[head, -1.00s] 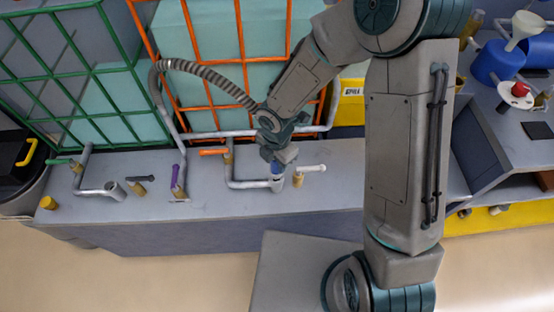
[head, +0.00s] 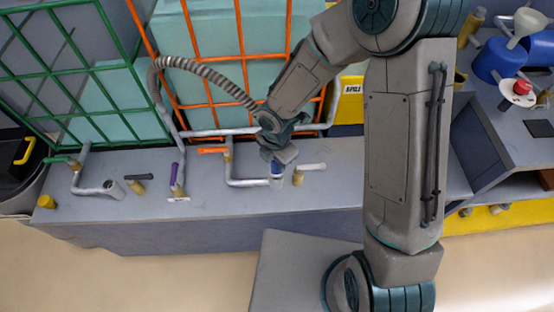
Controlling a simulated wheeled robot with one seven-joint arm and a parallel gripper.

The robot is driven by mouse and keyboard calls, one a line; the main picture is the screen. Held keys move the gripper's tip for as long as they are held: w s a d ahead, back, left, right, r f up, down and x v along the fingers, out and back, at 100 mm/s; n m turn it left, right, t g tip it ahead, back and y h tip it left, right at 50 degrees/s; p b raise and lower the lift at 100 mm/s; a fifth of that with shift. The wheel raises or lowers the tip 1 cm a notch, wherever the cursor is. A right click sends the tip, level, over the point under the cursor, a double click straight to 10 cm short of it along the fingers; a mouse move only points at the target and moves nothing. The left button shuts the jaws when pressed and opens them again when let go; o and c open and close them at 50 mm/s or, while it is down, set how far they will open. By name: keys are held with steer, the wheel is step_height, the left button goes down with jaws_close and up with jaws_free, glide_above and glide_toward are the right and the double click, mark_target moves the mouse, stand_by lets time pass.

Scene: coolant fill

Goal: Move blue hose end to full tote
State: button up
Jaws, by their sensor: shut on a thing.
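My gripper (head: 278,160) is shut on the blue hose end (head: 277,169), of which only a small blue part shows below the jaws. The blue end is at the upturned mouth of the grey outlet pipe (head: 245,183) of the orange-caged tote; I cannot tell whether it is seated in it. The ribbed grey hose (head: 205,72) arches from the left to my wrist. The orange-caged tote (head: 215,45) shows teal high up its wall and looks full. The green-caged tote (head: 105,115) shows teal only in its lower part. Its open pipe mouth (head: 113,188) is empty.
A purple-handled valve (head: 174,175) stands between the two outlets. A white-handled stub (head: 300,174) stands just right of my gripper, and a dark-handled stub (head: 136,183) stands by the green tote's pipe. A yellow cap (head: 46,202) lies at the ledge's left end.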

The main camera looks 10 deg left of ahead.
steer(key=shift+f+b, duration=0.6)
steer(key=shift+f, duration=0.2)
steer(key=o, duration=0.9)
step_height(320, 180, up, 14)
steer(key=p, duration=0.3)
steer(key=shift+f, duration=0.1)
